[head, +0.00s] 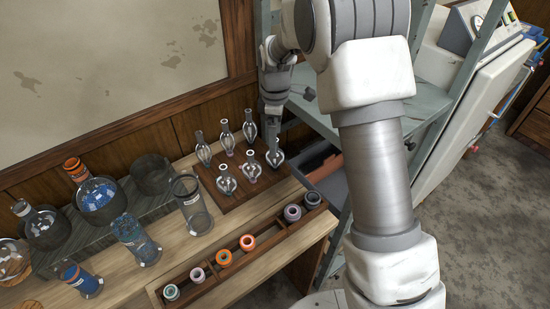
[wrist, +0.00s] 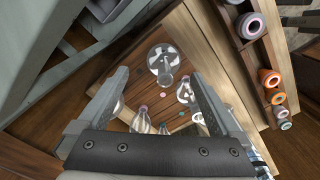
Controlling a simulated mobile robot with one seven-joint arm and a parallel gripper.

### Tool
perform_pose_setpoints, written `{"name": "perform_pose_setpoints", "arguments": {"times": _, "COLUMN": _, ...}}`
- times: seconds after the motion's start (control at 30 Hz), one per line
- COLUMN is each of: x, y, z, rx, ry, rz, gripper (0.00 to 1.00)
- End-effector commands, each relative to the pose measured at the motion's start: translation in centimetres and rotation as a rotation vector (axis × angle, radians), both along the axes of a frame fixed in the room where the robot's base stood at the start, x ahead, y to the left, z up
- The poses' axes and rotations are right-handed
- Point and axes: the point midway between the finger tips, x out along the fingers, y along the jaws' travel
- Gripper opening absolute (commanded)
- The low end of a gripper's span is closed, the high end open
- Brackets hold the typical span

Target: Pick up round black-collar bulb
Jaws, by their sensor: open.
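Several clear glass bulbs with narrow necks stand in two rows on a dark wooden board (head: 208,180). The collar colours are too small to tell, so I cannot say which bulb has the black collar. My gripper (head: 272,135) is at the board's right end, close above the front-right bulb (head: 275,157). In the wrist view its two fingers are spread apart with nothing held between them. Two bulbs show toward the right finger, an upper one (wrist: 164,66) and a lower one (wrist: 185,94). Others are partly hidden low in the picture by the gripper body.
A wooden rack (head: 204,287) with several coloured rings runs along the bench front. Glass jars, one an empty cylinder (head: 194,212), and dark round holders (head: 152,174) stand at left. A grey-green metal frame (head: 453,95) stands close on the right. The wall is behind the bench.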

Motion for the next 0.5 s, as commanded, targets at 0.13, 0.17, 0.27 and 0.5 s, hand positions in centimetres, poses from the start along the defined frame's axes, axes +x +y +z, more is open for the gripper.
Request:
{"name": "perform_pose_setpoints", "arguments": {"times": 0.13, "x": 0.0, "y": 0.0, "z": -1.7, "rx": 0.0, "ry": 0.001, "rz": -0.001, "gripper": 1.0}}
{"name": "perform_pose_setpoints", "arguments": {"times": 0.17, "x": 0.0, "y": 0.0, "z": -1.8, "rx": 0.001, "ry": 0.0, "rz": -0.001, "gripper": 1.0}}
{"name": "perform_pose_setpoints", "arguments": {"times": 0.27, "x": -0.1, "y": 0.1, "z": -2.4, "rx": 0.0, "ry": 0.002, "rz": 0.0, "gripper": 1.0}}
{"name": "perform_pose_setpoints", "arguments": {"times": 0.5, "x": -0.7, "y": 0.1, "z": -5.9, "rx": 0.0, "ry": 0.003, "rz": 0.0, "gripper": 1.0}}
